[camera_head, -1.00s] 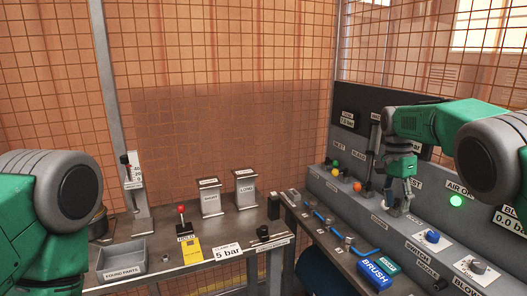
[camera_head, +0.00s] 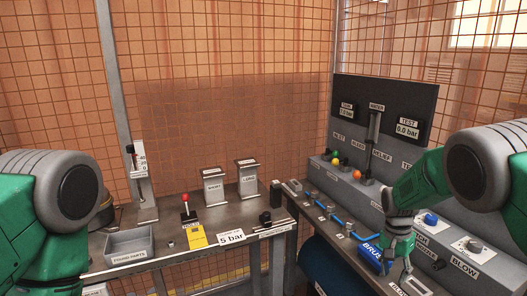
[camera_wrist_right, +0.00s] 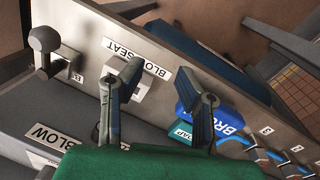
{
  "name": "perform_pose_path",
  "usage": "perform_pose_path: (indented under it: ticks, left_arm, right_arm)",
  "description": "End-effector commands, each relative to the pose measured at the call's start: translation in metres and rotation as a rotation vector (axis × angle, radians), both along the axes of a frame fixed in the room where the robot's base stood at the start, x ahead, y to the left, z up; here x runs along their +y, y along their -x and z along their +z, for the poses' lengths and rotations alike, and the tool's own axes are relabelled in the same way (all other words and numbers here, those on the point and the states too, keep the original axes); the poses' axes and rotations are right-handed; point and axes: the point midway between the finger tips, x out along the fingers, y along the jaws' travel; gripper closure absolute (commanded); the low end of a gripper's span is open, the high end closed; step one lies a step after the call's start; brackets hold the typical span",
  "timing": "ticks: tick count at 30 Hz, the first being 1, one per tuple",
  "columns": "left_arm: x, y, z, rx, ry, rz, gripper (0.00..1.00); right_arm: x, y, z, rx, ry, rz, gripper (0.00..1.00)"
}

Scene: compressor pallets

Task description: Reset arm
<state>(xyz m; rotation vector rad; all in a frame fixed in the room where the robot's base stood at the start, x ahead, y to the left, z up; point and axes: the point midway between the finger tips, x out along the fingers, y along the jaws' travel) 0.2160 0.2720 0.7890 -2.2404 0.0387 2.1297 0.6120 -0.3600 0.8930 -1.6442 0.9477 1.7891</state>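My right gripper (camera_head: 402,275) is low in the head view, beside the blue brush block (camera_head: 371,254) at the front of the sloped console. In the right wrist view the two fingers of my right gripper (camera_wrist_right: 168,95) stand apart, with nothing held between them. The blue brush block (camera_wrist_right: 212,108) shows just behind the right-hand finger there, and a label reading BLOW SEAT (camera_wrist_right: 137,58) lies beyond the fingers. My left arm's green and grey links show at the left of the head view, but its gripper is out of the picture.
The console (camera_head: 341,178) carries coloured knobs and a gauge panel (camera_head: 386,103). In the right wrist view a lever with a round knob (camera_wrist_right: 45,39) stands at the left. A grey found-parts tray (camera_head: 129,243) and a red-knobbed lever (camera_head: 185,199) are on the left bench. Mesh fencing encloses the back.

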Motion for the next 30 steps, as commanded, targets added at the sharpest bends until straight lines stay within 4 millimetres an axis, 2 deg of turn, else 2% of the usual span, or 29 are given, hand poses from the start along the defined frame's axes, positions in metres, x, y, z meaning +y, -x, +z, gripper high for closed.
perform_pose_path:
  ticks: [1,3,5,6,8,9,11,12,15,18,21,25,30]
  left_arm:
    - [0.000,0.000,-0.009,0.000,0.000,0.001,0.51]
    - [0.001,0.000,-0.017,0.000,-0.001,0.001,0.51]
    - [0.001,0.000,-0.024,0.000,-0.001,0.001,0.51]
    - [0.001,0.000,-0.029,0.000,-0.001,0.002,0.51]
    - [0.001,0.000,-0.036,0.000,-0.001,0.002,0.51]
    - [0.001,0.000,-0.040,0.000,-0.001,0.002,0.51]
    - [0.001,0.000,-0.046,0.000,-0.001,0.002,0.51]
    - [0.001,0.000,-0.051,0.000,-0.001,0.002,0.51]
    - [0.001,0.000,-0.061,0.000,-0.001,0.002,0.51]
    - [0.001,0.000,-0.068,0.000,-0.001,0.001,0.51]
    - [0.001,0.000,-0.073,0.000,-0.001,0.001,0.51]
    - [0.001,0.000,-0.076,0.000,0.000,0.001,0.51]
    - [0.001,0.000,-0.075,0.000,-0.001,0.001,0.51]
  right_arm:
    - [0.004,0.022,-0.036,0.011,-0.002,0.047,0.70]
    - [0.008,0.054,-0.079,0.004,-0.005,0.134,0.70]
    - [0.011,0.086,-0.113,-0.004,-0.009,0.214,0.70]
    - [0.014,0.109,-0.133,-0.010,-0.014,0.269,0.70]
    - [0.018,0.145,-0.159,-0.019,-0.022,0.353,0.70]
    - [0.021,0.170,-0.174,-0.024,-0.029,0.410,0.70]
    - [0.027,0.209,-0.191,-0.034,-0.040,0.496,0.70]
    - [0.031,0.234,-0.200,-0.042,-0.048,0.554,0.70]
    - [0.043,0.295,-0.210,-0.063,-0.072,0.690,0.70]
    - [0.054,0.344,-0.207,-0.085,-0.092,0.805,0.70]
    - [0.063,0.376,-0.198,-0.106,-0.104,0.889,0.70]
    - [0.070,0.396,-0.188,-0.122,-0.110,0.945,0.70]
    - [0.073,0.399,-0.185,-0.127,-0.109,0.958,0.70]
